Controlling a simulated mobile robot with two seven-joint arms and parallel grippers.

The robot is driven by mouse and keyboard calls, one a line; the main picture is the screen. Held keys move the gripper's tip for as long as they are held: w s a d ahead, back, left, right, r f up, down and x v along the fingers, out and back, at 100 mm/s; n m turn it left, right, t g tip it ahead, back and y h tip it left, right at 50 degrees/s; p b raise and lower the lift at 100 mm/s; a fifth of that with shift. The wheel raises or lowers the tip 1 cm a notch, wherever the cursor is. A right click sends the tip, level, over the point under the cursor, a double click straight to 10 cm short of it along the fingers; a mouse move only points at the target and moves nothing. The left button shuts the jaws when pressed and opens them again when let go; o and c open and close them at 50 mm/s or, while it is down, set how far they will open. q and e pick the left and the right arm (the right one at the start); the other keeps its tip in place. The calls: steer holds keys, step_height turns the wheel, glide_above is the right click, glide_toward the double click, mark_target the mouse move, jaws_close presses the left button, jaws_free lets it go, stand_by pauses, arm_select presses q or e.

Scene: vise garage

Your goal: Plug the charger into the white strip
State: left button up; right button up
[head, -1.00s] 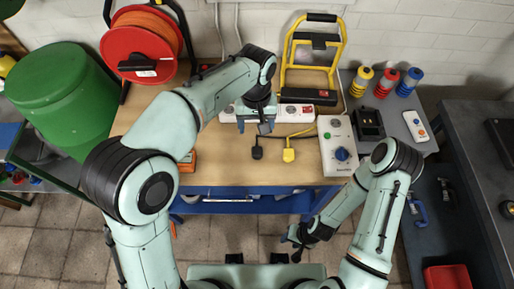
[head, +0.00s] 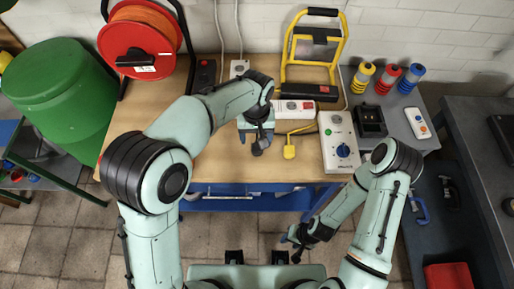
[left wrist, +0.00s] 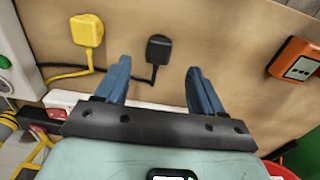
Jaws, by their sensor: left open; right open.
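The white strip (head: 297,110) lies at the back of the wooden bench, partly hidden by my left arm; part of it shows in the left wrist view (left wrist: 62,99). A black plug-shaped charger (left wrist: 158,48) lies on the bench with its cable running towards the strip. My left gripper (head: 257,143) is open above the bench; in the left wrist view the charger appears between and just beyond its fingertips (left wrist: 159,66), not gripped. A yellow plug (head: 289,152) lies right of it, also in the left wrist view (left wrist: 87,30). My right gripper (head: 298,238) is open, low in front of the bench.
A white box with a blue knob (head: 340,142) stands right of the yellow plug. A yellow stand (head: 305,72) and a red cable reel (head: 140,38) are at the back. An orange device (left wrist: 296,60) lies to the right in the left wrist view. Bare bench lies in front of the plugs.

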mark_target(257, 147)
arm_select(q)
step_height(257, 147, down, 5)
steer(key=shift+s+d+f, duration=0.1)
stand_by(0.4)
steer(key=c, duration=1.1)
